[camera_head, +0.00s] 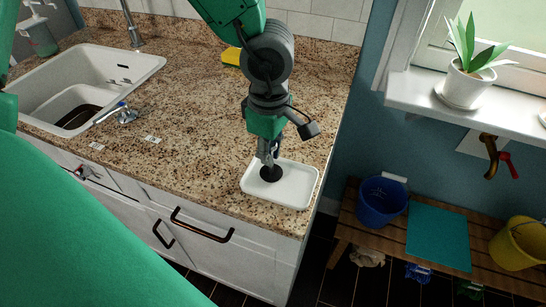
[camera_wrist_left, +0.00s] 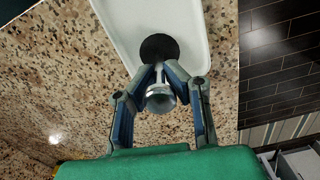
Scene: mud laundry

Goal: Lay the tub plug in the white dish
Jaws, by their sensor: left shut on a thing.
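The tub plug has a black disc (camera_head: 271,174) and a shiny metal knob (camera_wrist_left: 160,97). My left gripper (camera_head: 268,156) is shut on the knob, and its two fingers (camera_wrist_left: 160,84) show on either side of it in the wrist view. The white dish (camera_head: 302,184) is a shallow rectangular tray on the granite counter near its front right edge. The plug's disc is over the left part of the dish, inside its rim in the head view. I cannot tell whether the disc touches the dish floor. My right gripper is not in view.
A white sink (camera_head: 141,68) with taps lies at the left of the counter (camera_head: 205,120). A yellow sponge (camera_head: 231,56) is at the back. Right of the counter's edge, a low bench holds a blue bucket (camera_head: 381,201) and a yellow bucket (camera_head: 518,244).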

